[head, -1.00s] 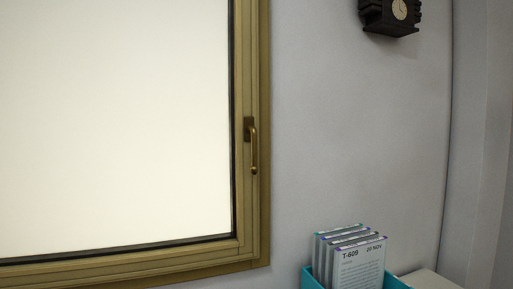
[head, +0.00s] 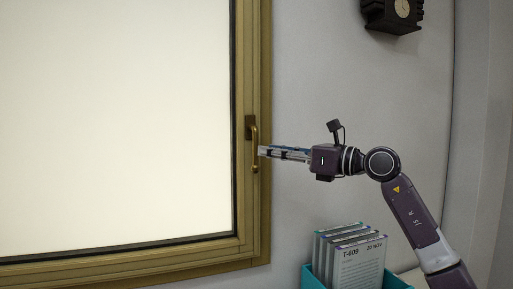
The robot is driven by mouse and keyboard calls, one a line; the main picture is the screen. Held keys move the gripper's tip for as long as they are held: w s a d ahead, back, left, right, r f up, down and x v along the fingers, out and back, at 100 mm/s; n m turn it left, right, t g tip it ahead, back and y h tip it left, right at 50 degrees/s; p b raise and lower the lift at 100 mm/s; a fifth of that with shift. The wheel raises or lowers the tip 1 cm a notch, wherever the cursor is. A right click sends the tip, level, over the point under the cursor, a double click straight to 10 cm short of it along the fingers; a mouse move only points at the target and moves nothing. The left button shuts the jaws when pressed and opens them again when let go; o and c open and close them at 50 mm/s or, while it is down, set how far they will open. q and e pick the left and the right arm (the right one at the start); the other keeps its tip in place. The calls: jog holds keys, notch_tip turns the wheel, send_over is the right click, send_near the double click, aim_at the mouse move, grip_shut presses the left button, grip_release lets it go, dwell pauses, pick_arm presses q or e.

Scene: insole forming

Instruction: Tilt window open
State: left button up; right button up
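The window (head: 115,120) has a brass-coloured frame and a bright pane, and fills the left of the head view. It looks closed. Its brass handle (head: 254,155) sits on the right side of the frame, with its grip hanging straight down from a dark base plate. My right gripper (head: 262,152) reaches in from the right, pointing left, its fingertips right beside the handle's grip. I cannot tell whether they touch it, or whether the fingers are open or shut, as they are seen edge-on. My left gripper is not in view.
A teal box (head: 313,277) with several upright labelled cards (head: 360,262) stands below my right arm. The grey wall (head: 330,60) above my arm is clear.

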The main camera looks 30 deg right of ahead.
aim_at(256, 164)
jog(key=shift+h, duration=0.3)
jog(key=p+x, duration=0.1)
jog(key=x, duration=0.1)
jog(key=d+p+x, duration=0.1)
jog(key=x, duration=0.1)
jog(key=p+x, duration=0.1)
jog(key=x, duration=0.2)
jog(key=shift+w+d, duration=0.25)
jog(key=shift+d, duration=0.05)
grip_shut()
